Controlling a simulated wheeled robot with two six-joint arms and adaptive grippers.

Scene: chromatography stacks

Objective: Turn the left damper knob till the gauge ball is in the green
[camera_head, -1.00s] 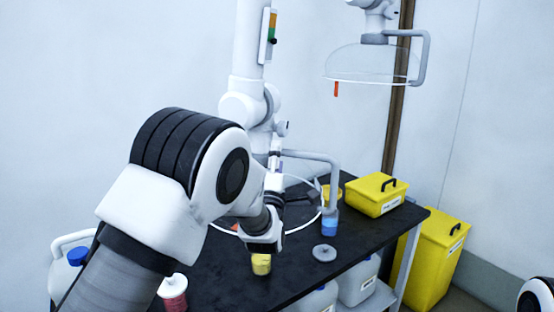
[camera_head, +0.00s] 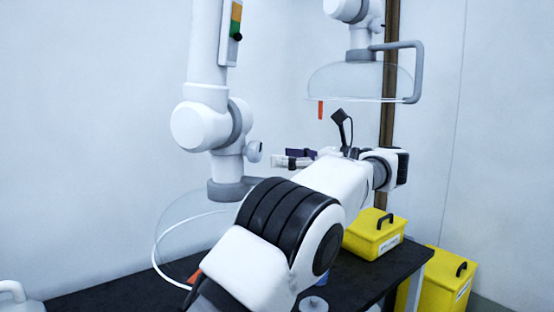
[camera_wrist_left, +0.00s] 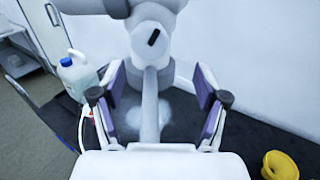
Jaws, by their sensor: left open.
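The left damper knob (camera_head: 254,151) is a small grey knob on the right side of the left white extraction arm's joint. In the left wrist view the round pale knob face (camera_wrist_left: 153,40) with a dark bar mark lies ahead, roughly between the finger directions. My left gripper (camera_head: 287,160) is open and empty, just right of the knob and apart from it. Its purple-padded fingers (camera_wrist_left: 159,78) are spread wide in the wrist view. The gauge (camera_head: 231,22) has orange and green bands. Its dark ball (camera_head: 238,37) sits low, near the bottom of the coloured strip. My right gripper is not seen.
A clear hood (camera_head: 190,225) with a white rim hangs below the left arm. Another hood (camera_head: 360,78) hangs at the right. A yellow box (camera_head: 374,232) stands on the black table (camera_head: 130,296). A white jug with a blue cap (camera_wrist_left: 78,75) stands left in the wrist view.

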